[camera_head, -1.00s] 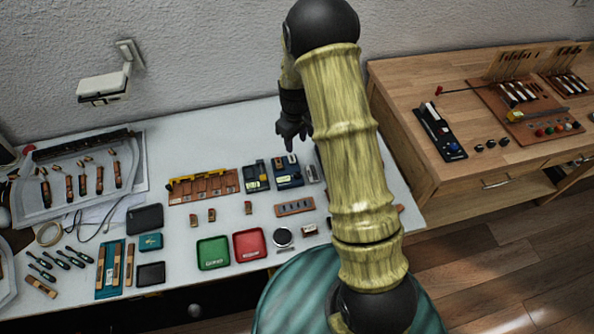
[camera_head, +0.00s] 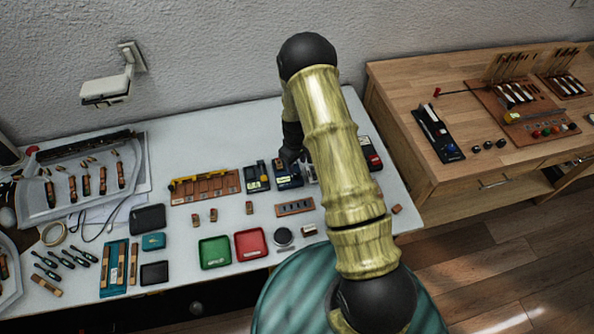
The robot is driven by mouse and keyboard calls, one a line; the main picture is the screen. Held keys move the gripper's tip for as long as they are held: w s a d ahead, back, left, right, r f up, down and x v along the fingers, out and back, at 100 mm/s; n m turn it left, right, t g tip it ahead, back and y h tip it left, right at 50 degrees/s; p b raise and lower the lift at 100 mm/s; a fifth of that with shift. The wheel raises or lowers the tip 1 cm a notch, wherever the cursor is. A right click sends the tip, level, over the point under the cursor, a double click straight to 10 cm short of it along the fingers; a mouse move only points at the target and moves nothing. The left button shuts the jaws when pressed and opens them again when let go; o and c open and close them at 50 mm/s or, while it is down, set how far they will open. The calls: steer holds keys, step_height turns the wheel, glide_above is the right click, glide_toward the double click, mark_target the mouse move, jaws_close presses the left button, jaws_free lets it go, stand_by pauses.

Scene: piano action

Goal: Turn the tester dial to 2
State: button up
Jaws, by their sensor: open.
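Small dark instruments with pale yellowish panels stand in a row at the back middle of the white table. One dark box (camera_head: 257,178) is left of my gripper, and a dark blue-black box (camera_head: 289,182) is directly under it. A black and red device (camera_head: 370,154) stands right of my arm. Which of these is the tester is unclear, and no dial or number can be read. My gripper (camera_head: 289,157) is open and empty, pointing down at the blue-black box's upper part. Whether it touches the box cannot be told. My arm hides the table to its right.
A brown rack (camera_head: 205,189) with a yellow bar lies left of the boxes. A slotted brown block (camera_head: 295,207), a green tray (camera_head: 214,252) and a red tray (camera_head: 250,243) lie nearer. A wooden bench (camera_head: 405,100) stands at the right.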

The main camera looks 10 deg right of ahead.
mark_target(297, 175)
step_height(297, 175, down, 7)
steer(key=shift+r+p, duration=0.2)
steer(key=shift+p, duration=0.45)
jaws_close()
